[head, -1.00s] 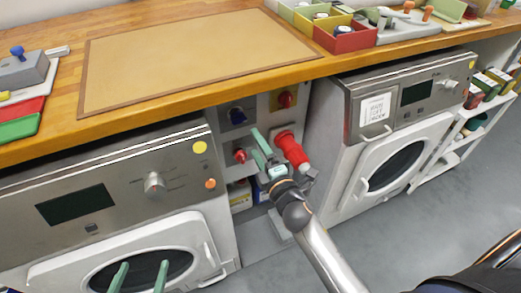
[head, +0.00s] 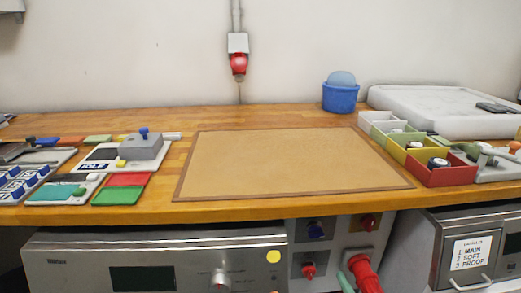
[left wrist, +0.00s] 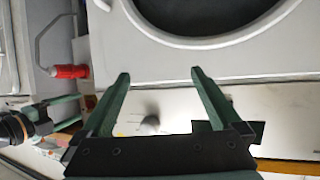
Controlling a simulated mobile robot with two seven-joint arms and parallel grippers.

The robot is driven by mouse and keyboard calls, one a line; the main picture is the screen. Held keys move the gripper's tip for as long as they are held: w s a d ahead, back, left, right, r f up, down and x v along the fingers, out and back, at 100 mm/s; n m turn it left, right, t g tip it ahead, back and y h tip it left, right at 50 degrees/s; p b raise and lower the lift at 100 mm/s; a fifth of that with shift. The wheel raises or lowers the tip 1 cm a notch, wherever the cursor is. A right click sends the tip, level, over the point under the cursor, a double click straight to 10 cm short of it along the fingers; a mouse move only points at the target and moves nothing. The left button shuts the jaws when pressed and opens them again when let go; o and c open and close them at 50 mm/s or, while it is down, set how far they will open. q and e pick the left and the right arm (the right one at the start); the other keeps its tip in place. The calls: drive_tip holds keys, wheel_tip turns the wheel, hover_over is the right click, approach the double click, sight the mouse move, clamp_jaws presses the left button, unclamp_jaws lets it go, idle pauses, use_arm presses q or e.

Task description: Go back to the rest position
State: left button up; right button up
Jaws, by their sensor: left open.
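My left gripper (left wrist: 159,73) is open and empty in the left wrist view, its two green fingers well apart in front of a machine's round door (left wrist: 175,48). It is out of the head view. My right gripper (left wrist: 72,112) shows at the left of the left wrist view, with its green fingers apart and nothing seen between them. In the head view only a green finger of it shows at the bottom edge, beside a red plug (head: 366,274) on the grey panel. The red plug also shows in the left wrist view (left wrist: 68,71).
The wooden worktop (head: 250,118) carries a bare tan mat (head: 285,160). Coloured bins (head: 440,176) and a white tray (head: 440,110) stand right, a blue tub (head: 340,97) behind. Pads and a grey block (head: 141,147) lie left. Steel-fronted machines (head: 150,265) stand below.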

drive_tip(key=s+a+f+m+g+y, duration=0.35)
drive_tip(key=s+f+m+g, duration=0.2)
drive_tip(key=s+m, duration=0.65)
use_arm(q)
drive_tip(key=s+a+r+n+g+y+p, duration=0.1)
drive_tip(key=s+r+p, duration=0.4)
drive_tip(key=p, duration=1.5)
wheel_tip(320, 180, up, 4)
drive_tip(key=shift+s+a+f+g, duration=0.1)
drive_tip(key=shift+s+a+g, duration=0.35)
drive_tip(key=shift+g, duration=0.45)
use_arm(e)
drive_tip(key=s+d+r+g+h, duration=0.1)
drive_tip(key=s+r+g, duration=0.1)
drive_tip(key=s+r, duration=0.4)
wheel_tip(320, 180, up, 2)
drive_tip(key=shift+s+h, duration=0.3)
drive_tip(key=shift+h, duration=0.05)
use_arm(q)
drive_tip(key=shift+w+a, duration=0.1)
use_arm(e)
drive_tip(key=shift+d, duration=0.1)
drive_tip(key=shift+c, duration=0.3)
